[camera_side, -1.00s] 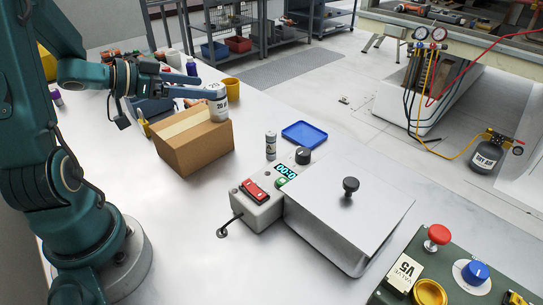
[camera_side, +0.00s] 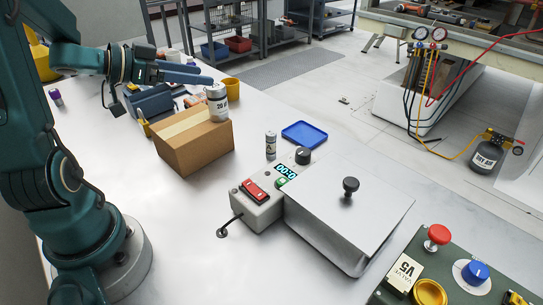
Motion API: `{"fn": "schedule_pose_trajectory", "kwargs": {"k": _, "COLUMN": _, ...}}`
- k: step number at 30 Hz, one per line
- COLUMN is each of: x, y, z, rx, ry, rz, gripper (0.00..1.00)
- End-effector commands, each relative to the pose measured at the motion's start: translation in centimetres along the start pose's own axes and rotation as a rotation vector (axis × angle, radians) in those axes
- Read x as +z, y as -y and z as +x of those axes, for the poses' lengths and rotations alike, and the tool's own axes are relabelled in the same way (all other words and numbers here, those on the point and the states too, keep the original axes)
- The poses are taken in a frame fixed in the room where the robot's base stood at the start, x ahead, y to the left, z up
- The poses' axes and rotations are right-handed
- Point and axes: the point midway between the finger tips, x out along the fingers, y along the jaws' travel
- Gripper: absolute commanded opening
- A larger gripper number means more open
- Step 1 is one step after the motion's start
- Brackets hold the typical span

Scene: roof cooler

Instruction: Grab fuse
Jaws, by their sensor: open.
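A white cylindrical fuse (camera_side: 217,101), with a label that seems to read 20 A, stands upright on top of a brown cardboard box (camera_side: 194,148). A smaller grey and white cylinder (camera_side: 271,146), also fuse-like, stands upright on the table beside the control box. My gripper (camera_side: 207,74) is open and empty. In the picture its fingers are above and slightly left of the white fuse, apart from it, and point to the right.
A blue tray (camera_side: 304,134) lies near the table's far edge. A control box (camera_side: 257,206) with a red switch adjoins a metal-lidded unit (camera_side: 345,222). A yellow mug (camera_side: 232,89) and several tools are behind the cardboard box.

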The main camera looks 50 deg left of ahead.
Motion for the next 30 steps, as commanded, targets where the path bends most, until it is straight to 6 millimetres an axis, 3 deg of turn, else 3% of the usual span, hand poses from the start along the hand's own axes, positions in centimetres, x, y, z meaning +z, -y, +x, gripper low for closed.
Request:
{"fn": "schedule_pose_trajectory", "kwargs": {"k": 4, "x": -2.4, "y": 0.0, "z": -0.9, "rx": -0.001, "ry": -0.003, "rz": 0.01, "gripper": 0.67}}
{"fn": "schedule_pose_trajectory", "kwargs": {"k": 14, "x": -1.7, "y": -2.2, "z": 3.4, "rx": -0.023, "ry": 0.116, "rz": 0.445, "gripper": 0.67}}
{"fn": "schedule_pose_trajectory", "kwargs": {"k": 22, "x": -1.4, "y": -6.0, "z": 6.8, "rx": -0.03, "ry": 0.261, "rz": 1.06, "gripper": 0.67}}
{"fn": "schedule_pose_trajectory", "kwargs": {"k": 30, "x": -1.5, "y": -10.7, "z": 7.3, "rx": -0.018, "ry": 0.428, "rz": 1.769, "gripper": 0.67}}
